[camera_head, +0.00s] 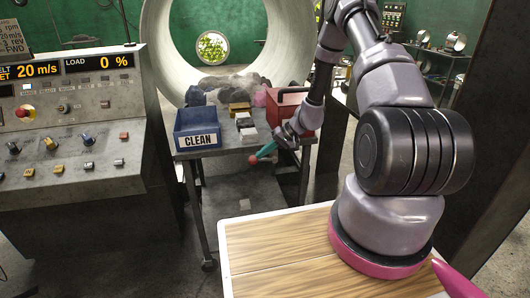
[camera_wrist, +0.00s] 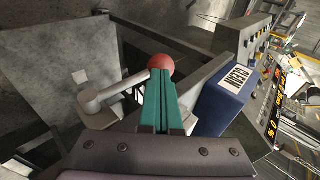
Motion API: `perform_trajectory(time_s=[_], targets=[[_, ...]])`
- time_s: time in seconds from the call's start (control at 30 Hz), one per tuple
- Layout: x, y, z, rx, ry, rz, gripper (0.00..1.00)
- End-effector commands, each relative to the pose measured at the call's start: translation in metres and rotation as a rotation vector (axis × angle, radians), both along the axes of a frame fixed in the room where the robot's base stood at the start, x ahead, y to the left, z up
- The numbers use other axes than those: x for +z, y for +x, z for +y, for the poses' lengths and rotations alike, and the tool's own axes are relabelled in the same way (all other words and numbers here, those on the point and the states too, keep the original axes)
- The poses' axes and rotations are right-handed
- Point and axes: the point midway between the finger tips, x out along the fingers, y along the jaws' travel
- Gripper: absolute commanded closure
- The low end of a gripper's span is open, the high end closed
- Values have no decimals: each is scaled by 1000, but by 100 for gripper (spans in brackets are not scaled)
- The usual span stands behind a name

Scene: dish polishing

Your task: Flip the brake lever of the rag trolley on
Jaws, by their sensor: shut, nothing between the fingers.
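The rag trolley (camera_head: 207,153) is a grey metal cart in the middle of the head view. Its brake lever has a red ball knob, seen in the head view (camera_head: 254,160) and in the wrist view (camera_wrist: 161,62). In the wrist view a grey lever arm (camera_wrist: 118,93) runs from a round pivot at the left up to the knob. My gripper (camera_head: 266,151) has teal fingers, pressed together with nothing between them. The fingertips (camera_wrist: 160,76) are at the knob, overlapping its lower edge in the wrist view; I cannot tell whether they touch.
A blue bin marked CLEAN (camera_head: 197,128) and a red box (camera_head: 296,109) stand on the trolley top, with blocks (camera_head: 244,122) between them. A control console (camera_head: 75,140) stands at the left. A wooden tabletop (camera_head: 285,255) is in front. A large round drum opening (camera_head: 160,50) is behind.

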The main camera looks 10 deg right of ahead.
Motion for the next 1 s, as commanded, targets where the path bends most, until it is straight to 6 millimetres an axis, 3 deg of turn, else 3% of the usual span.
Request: perform_trajectory(time_s=[0.4,1.0], targets=[[-27,-1,25,7,-384,-2,100],[-67,-1,35,12,-835,-6,100]])
